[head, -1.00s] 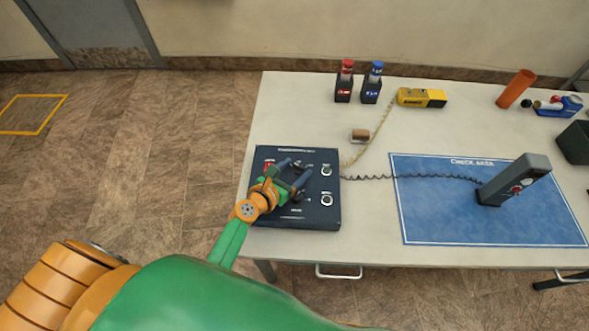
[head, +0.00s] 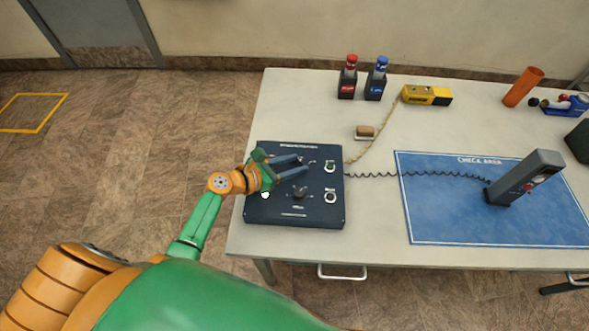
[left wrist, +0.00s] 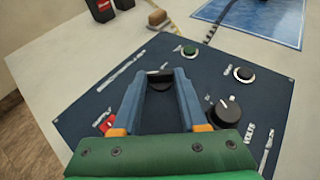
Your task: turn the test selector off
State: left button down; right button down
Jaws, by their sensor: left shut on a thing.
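The dark control panel (head: 260,212) lies at the left end of the table. My left gripper (head: 304,164) reaches over it from the left, its two fingers pointing right. In the left wrist view the fingertips (left wrist: 160,76) close around a small dark knob (left wrist: 158,73) in the panel's upper middle. A larger black knob (left wrist: 224,112) stands clear of the fingers; it also shows in the head view (head: 299,193). My right gripper is not in view.
A red switch (left wrist: 105,124) and two round sockets, one green (left wrist: 189,50) and one dark (left wrist: 243,73), are on the panel. A coiled cord runs right to a grey handheld device (head: 525,178) on the blue mat (head: 440,222).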

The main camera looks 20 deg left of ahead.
pick_arm(q)
jog(key=m+g+h+b, duration=0.1)
jog(key=m+g+b, duration=0.1)
jog(key=b, duration=0.1)
jog(key=m+g+h+b, duration=0.2)
jog(key=b, duration=0.2)
jog(key=w+a+m+g+h+b, duration=0.1)
jog(key=m+g+h+b, duration=0.1)
jog(key=b, duration=0.2)
jog(key=shift+w+f+m, duration=0.1)
jog(key=shift+f+m, duration=0.25)
jog(key=shift+m, duration=0.05)
jog(key=shift+r+m+g+b, duration=0.25)
jog(key=shift+m+g+b, duration=0.4)
jog(key=shift+b, duration=0.35)
jog(key=c, duration=0.8)
grip_release()
jog(key=o, duration=0.4)
jog(key=shift+w, duration=0.1)
jog(key=shift+c, duration=0.2)
jog(key=shift+d, duration=0.15)
jog(key=b+v, duration=0.1)
jog(key=v, duration=0.5)
jog(key=shift+a, duration=0.4)
jog(key=shift+a+r, duration=0.2)
